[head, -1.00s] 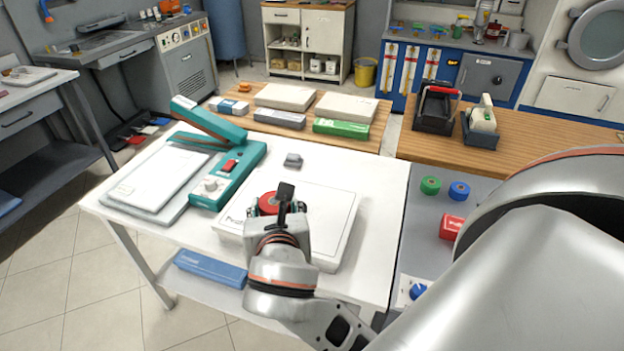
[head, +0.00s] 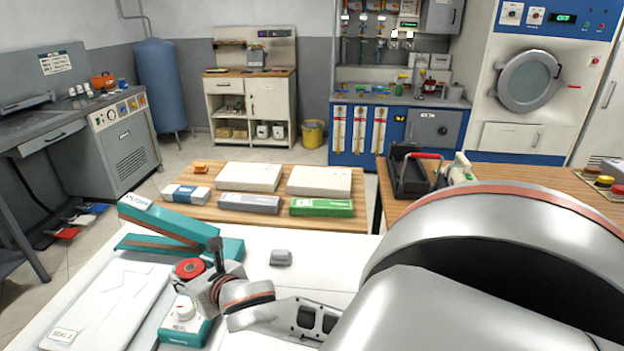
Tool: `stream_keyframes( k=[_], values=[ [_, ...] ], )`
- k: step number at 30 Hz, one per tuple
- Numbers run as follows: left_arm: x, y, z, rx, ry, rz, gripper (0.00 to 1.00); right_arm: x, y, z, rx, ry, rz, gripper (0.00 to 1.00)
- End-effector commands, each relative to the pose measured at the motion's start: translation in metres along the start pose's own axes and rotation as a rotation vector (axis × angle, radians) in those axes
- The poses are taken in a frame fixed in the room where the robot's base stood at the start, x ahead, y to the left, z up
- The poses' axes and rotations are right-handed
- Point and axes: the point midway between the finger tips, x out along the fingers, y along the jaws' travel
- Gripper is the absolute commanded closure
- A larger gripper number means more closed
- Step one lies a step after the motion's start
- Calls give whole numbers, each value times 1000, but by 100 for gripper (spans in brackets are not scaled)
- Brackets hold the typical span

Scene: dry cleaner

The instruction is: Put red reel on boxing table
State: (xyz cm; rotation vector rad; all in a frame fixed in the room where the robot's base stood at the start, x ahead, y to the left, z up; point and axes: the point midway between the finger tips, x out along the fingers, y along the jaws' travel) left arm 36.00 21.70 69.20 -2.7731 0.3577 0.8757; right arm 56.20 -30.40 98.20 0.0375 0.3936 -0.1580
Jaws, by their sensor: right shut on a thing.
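The red reel (head: 189,269) is in the jaws of my right gripper (head: 203,264), which is shut on it. The white table (head: 310,250) lies below my right arm. Beyond it stands a wooden-topped table (head: 275,212) with flat boxes on it. I cannot tell which of these is the boxing table. My left gripper is not in view.
White boxes (head: 249,177), a green box (head: 321,207) and a grey box (head: 249,204) take up much of the wooden top. A small grey object (head: 281,258) lies on the white table. A black caddy (head: 411,172) stands on the wooden counter at right.

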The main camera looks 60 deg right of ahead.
Motion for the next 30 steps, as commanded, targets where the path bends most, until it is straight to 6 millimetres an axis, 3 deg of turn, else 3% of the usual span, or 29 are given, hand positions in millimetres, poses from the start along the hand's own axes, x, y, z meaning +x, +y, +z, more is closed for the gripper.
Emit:
stream_keyframes(
  k=[6, 18, 30],
  values=[
    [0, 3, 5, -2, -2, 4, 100, 21, -23, -4, -58, -1, 108, 83],
    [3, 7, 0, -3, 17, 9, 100, 46, -68, -4, -150, 1, 322, 83],
    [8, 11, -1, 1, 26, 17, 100, 48, -107, 9, -227, 0, 533, 83]
  ],
)
